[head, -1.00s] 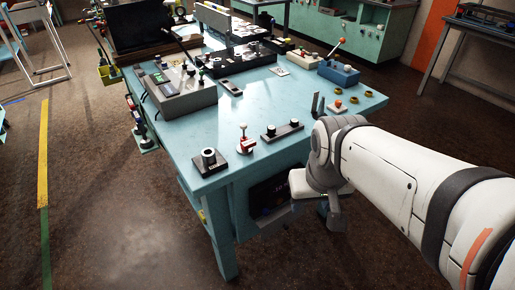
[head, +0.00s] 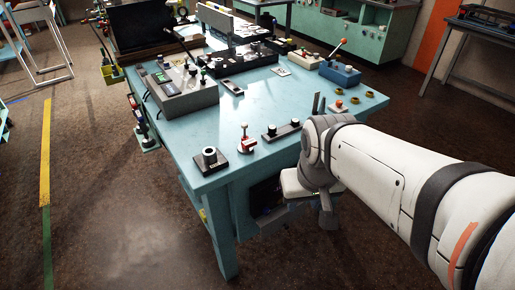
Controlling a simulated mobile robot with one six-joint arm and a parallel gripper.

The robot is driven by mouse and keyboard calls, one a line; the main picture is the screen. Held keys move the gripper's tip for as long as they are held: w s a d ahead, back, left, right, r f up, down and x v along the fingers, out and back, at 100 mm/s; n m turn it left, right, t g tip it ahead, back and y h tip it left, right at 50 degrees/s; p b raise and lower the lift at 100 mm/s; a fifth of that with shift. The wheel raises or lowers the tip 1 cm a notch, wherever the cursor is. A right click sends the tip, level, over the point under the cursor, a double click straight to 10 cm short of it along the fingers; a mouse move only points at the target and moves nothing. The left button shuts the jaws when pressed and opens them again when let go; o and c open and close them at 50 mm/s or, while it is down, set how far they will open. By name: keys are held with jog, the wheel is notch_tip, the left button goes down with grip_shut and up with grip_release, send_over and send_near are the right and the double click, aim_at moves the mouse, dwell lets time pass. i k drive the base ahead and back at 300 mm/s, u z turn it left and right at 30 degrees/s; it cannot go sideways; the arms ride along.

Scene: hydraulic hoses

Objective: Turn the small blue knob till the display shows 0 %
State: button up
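I cannot make out the small blue knob in the head view. A grey console (head: 185,92) at the table's left side has a small panel like a display (head: 160,77) and several small knobs on top; their colours and any reading are too small to tell. My arm comes in from the right, with its wrist at the table's front right edge. Two thin dark upright pieces show just behind the wrist; I cannot tell whether they are my fingers. The gripper's opening cannot be made out.
The light blue table (head: 215,130) carries a black block with a ring (head: 209,157), a red and white valve (head: 245,140), a black bar with two knobs (head: 283,130) and a blue box with a red-tipped lever (head: 340,73). The table's middle is clear.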

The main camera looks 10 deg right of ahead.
aim_at(266, 210)
jog(key=z, duration=0.7)
jog(key=k, duration=0.95)
jog(key=u, duration=0.45)
jog(key=i, duration=1)
jog(key=u, duration=0.55)
jog(key=k, duration=0.85)
jog(key=z, duration=0.4)
